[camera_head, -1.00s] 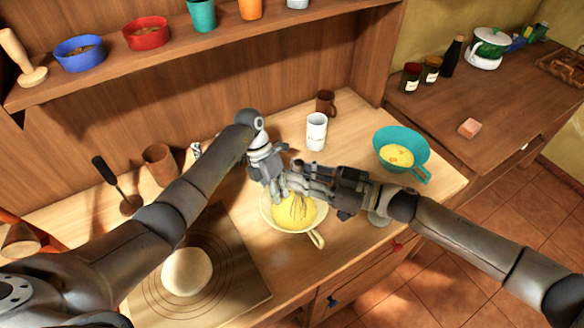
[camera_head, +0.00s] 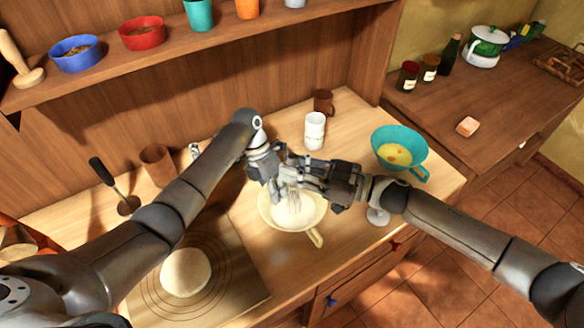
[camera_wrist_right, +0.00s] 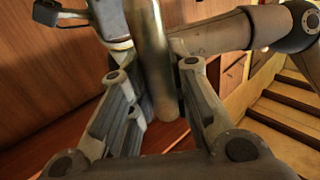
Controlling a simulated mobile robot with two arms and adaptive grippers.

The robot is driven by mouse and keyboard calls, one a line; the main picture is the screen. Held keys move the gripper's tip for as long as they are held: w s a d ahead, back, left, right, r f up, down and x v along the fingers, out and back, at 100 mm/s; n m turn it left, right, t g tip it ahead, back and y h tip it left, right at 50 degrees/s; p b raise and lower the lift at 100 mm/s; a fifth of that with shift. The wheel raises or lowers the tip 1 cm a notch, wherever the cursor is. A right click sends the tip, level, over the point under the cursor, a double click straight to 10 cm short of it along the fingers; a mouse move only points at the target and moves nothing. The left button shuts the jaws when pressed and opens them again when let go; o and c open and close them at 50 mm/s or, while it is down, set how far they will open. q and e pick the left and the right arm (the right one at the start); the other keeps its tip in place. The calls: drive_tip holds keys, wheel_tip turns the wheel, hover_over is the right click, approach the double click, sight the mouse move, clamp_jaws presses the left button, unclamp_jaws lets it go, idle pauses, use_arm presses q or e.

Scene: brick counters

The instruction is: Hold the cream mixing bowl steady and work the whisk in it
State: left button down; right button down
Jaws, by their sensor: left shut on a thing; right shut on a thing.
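The cream mixing bowl (camera_head: 268,218) stands on the wooden counter in the head view, its handle towards the lower right. Its contents look whitish. My left gripper (camera_head: 272,188) is shut on the bowl's left rear rim, though the fingers partly hide the contact. My right gripper (camera_head: 291,172) is above the bowl, shut on the whisk. The whisk's wires (camera_head: 292,197) reach down into the bowl. In the right wrist view the whisk's metal handle (camera_wrist_right: 152,65) stands between the fingers, slightly tilted.
A teal bowl (camera_head: 416,141) with yellow contents, a white cup (camera_head: 315,131) and a brown mug (camera_head: 323,102) stand behind and to the right. A glass (camera_head: 378,215) is near my right arm. Dough (camera_head: 186,272) lies on a board at the left front.

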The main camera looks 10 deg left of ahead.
drive_tip(key=shift+r, duration=0.1)
drive_tip(key=shift+r, duration=4.7)
use_arm(q)
drive_tip(key=c, duration=1.6)
unclamp_jaws()
drive_tip(key=shift+o, duration=0.2)
drive_tip(key=v, duration=1.2)
drive_tip(key=shift+s, duration=0.1)
use_arm(e)
drive_tip(key=shift+f, duration=0.1)
